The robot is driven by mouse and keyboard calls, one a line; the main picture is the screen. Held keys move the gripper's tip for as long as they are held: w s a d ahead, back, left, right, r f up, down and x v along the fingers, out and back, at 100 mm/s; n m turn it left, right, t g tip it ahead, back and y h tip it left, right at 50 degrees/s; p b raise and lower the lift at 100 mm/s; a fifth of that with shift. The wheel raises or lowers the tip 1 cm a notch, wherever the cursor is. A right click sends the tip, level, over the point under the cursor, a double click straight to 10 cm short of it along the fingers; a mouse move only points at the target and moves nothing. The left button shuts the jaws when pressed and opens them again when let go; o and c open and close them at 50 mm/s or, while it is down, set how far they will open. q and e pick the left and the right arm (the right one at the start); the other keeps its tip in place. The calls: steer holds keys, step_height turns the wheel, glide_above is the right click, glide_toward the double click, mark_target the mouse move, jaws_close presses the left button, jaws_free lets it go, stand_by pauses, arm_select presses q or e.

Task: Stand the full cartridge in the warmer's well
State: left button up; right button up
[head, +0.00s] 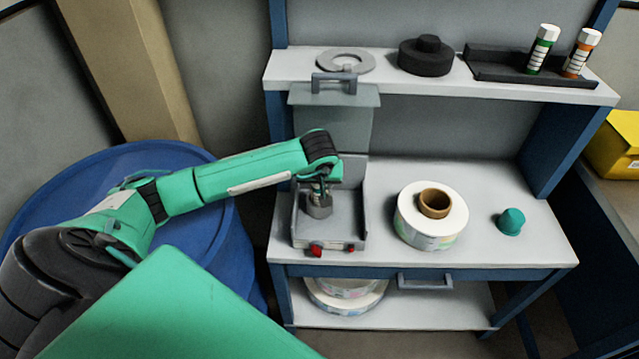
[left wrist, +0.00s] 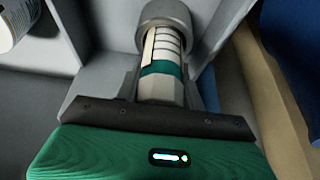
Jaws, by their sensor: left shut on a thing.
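My left gripper (head: 320,186) is shut on the cartridge and points down inside the open warmer (head: 355,236). The cartridge (left wrist: 162,52), white with dark lines and a teal band, shows in the left wrist view. Its far end meets a grey round well (left wrist: 165,14); it looks lined up with the opening, but I cannot tell how deep it sits. In the head view the well (head: 318,208) is a grey cup at the warmer's left side, directly under the gripper, which mostly hides the cartridge. My right gripper is not in view.
The warmer's raised lid (head: 340,115) stands behind the gripper. A label reel (head: 418,228) and a teal cap (head: 511,221) are to the right. The upper shelf holds a grey ring (head: 345,60), a black spool (head: 425,62) and a tray (head: 500,72) with two capped cartridges.

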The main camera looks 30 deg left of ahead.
arm_select(q)
steer(key=shift+f, duration=0.15)
steer(key=shift+f+b, duration=0.35)
steer(key=shift+b, duration=0.1)
steer(key=shift+a+f, duration=0.1)
steer(key=shift+f, duration=0.1)
steer(key=shift+f, duration=0.15)
steer(key=o, duration=0.8)
steer(key=shift+o, duration=0.2)
steer(key=shift+b, duration=0.35)
steer(key=shift+s+f, duration=0.1)
